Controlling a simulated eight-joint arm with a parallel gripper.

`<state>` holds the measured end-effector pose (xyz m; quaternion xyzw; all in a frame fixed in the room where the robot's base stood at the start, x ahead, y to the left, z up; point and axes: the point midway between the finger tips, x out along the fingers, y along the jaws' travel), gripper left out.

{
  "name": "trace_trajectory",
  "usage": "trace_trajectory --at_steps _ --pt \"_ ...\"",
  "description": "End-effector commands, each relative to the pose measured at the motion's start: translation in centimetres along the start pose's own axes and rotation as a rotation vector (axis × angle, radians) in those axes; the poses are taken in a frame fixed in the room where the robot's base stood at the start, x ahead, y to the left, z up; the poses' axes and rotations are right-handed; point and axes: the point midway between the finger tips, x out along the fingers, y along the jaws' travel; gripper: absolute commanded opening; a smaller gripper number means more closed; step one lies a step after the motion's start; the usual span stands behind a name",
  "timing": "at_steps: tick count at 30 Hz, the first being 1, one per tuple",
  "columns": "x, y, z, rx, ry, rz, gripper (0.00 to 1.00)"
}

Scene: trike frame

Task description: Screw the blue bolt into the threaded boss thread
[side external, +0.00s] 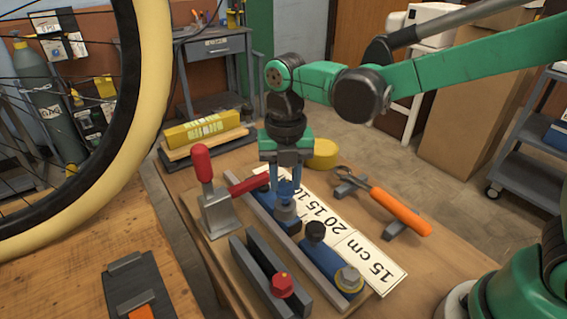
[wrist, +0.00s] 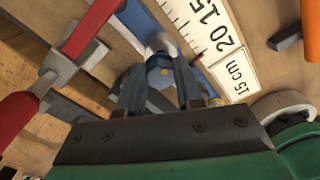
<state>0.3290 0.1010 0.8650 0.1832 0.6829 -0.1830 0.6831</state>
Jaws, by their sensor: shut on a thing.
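My gripper (side external: 287,190) points down over the blue tube piece in the middle of the bench and is shut on the blue bolt. Directly below the fingers is the grey threaded boss (side external: 287,213), which stands up from the blue tube. A round grey part of the boss (wrist: 161,42) shows just beyond the bolt in the wrist view. The bolt looks upright and in line with the boss. The fingers hide most of it, so I cannot tell how deep it sits.
A toggle clamp with red handles (side external: 220,200) stands close on the left. A white ruler plate (side external: 365,258) and an orange-handled tool (side external: 400,211) lie to the right.

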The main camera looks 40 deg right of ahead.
Motion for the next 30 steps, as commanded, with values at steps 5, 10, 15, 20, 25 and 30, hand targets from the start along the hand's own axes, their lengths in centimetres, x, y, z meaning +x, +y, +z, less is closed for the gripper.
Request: trace_trajectory --at_steps 5,10,15,20,25,30 --pt "0.5 0.0 0.0 0.0 0.0 0.0 0.0" --pt "0.9 0.0 0.0 0.0 0.0 0.0 0.0" --pt "1.3 0.0 0.0 0.0 0.0 0.0 0.0" --pt "1.7 0.0 0.0 0.0 0.0 0.0 0.0" --pt "1.7 0.0 0.0 0.0 0.0 0.0 0.67" --pt "1.7 0.0 0.0 0.0 0.0 0.0 0.67"
